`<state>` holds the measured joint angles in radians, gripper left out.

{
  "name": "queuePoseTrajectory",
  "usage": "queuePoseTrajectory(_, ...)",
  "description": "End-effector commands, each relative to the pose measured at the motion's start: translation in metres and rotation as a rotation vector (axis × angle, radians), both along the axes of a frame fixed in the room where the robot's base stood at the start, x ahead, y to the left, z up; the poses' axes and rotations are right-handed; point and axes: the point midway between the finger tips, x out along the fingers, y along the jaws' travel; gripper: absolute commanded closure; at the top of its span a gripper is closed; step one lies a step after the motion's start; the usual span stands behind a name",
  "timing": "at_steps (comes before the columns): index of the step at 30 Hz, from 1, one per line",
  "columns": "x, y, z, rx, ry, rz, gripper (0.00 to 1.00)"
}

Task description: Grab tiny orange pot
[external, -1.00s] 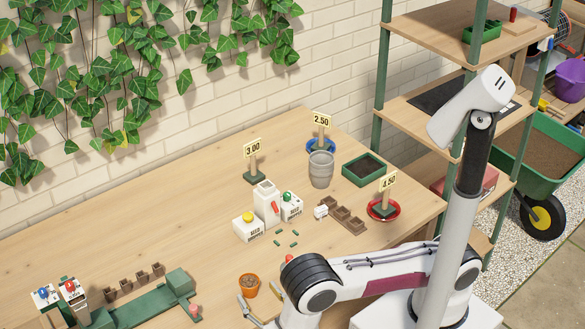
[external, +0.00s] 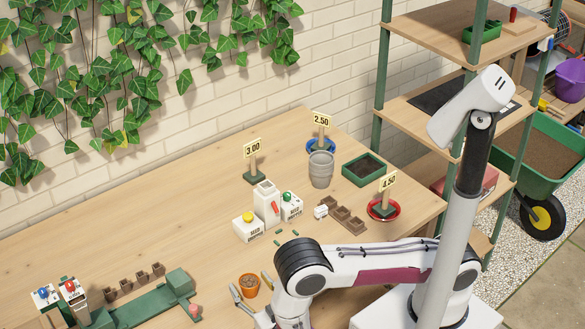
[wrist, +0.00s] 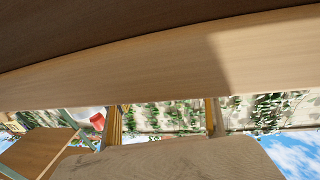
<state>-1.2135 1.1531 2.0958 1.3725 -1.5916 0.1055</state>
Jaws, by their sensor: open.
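The tiny orange pot (external: 249,286) stands upright on the wooden table near the front edge in the external view, with brown fill visible inside. My gripper (external: 251,292) is low at the pot and open. One grey finger lies just left of the pot; what looks like the other finger shows just right of it, partly hidden by my arm. I cannot tell whether either touches the pot.
White seed boxes (external: 247,229) stand behind the pot. A grey bucket (external: 321,169), a green tray (external: 364,169) and price signs are farther back. A green stand (external: 148,308) with a pink-tipped end is at left. The table's middle left is clear.

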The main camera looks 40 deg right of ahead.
Motion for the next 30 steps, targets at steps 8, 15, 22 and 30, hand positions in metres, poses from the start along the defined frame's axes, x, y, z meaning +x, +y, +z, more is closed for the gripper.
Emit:
queuePoseTrajectory(8, 0.0111, -0.0019, 0.0, 0.0, 0.0, 0.0, 0.41)
queuePoseTrajectory(15, 0.011, -0.0017, -0.0001, 0.0, 0.0, 0.0, 0.41)
queuePoseTrajectory(22, 0.0109, -0.0017, -0.0001, 0.0, 0.0, 0.0, 0.43)
queuePoseTrajectory(30, 0.0109, -0.0017, 0.0001, 0.0, -0.001, 0.0, 0.85)
